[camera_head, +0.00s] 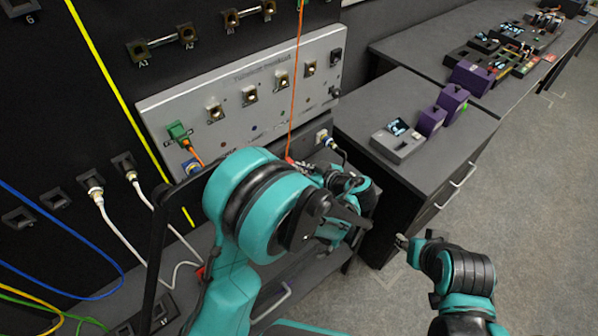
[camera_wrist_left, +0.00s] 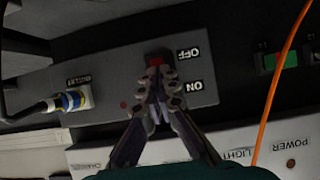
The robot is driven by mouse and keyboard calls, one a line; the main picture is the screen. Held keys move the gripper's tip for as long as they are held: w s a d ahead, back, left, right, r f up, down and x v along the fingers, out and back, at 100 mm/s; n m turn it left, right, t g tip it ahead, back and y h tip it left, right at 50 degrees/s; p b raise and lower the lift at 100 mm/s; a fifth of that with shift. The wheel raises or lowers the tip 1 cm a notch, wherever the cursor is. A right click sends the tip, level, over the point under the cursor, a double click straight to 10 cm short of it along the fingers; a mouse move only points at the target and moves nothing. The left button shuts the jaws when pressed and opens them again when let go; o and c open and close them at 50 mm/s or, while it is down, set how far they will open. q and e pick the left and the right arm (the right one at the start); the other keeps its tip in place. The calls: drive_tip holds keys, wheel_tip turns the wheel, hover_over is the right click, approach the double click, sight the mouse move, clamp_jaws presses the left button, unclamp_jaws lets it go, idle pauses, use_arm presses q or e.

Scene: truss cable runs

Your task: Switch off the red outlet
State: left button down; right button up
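In the left wrist view, a red switch (camera_wrist_left: 157,60) sits on a dark grey outlet panel (camera_wrist_left: 112,64), with white OFF and ON labels beside it. An OUTLET label and a socket with a blue, white and yellow plug (camera_wrist_left: 74,100) are to its left. My left gripper (camera_wrist_left: 159,74) is empty, with its fingertips together right at the switch and covering part of it. I cannot tell whether they touch it. In the head view my left gripper (camera_head: 300,166) reaches the lower panel, and the switch is not clear there. My right gripper (camera_head: 404,242) hangs over the floor, its opening unclear.
A light grey panel (camera_head: 240,95) with several sockets is above the outlet panel. An orange cable (camera_head: 297,70) hangs close to my left gripper. A dark cabinet (camera_head: 425,130) with a grey device and purple boxes stands to the right. The floor at right is clear.

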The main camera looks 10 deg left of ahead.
use_arm(q)
drive_tip(key=shift+r, duration=0.15)
use_arm(e)
drive_tip(key=shift+r, duration=0.15)
use_arm(q)
drive_tip(key=shift+w+a, duration=0.1)
drive_tip(key=shift+a, duration=0.05)
drive_tip(key=shift+w+a+r, duration=0.3)
drive_tip(key=shift+w+a, duration=0.05)
drive_tip(key=shift+a, duration=0.1)
use_arm(e)
drive_tip(key=shift+r, duration=0.15)
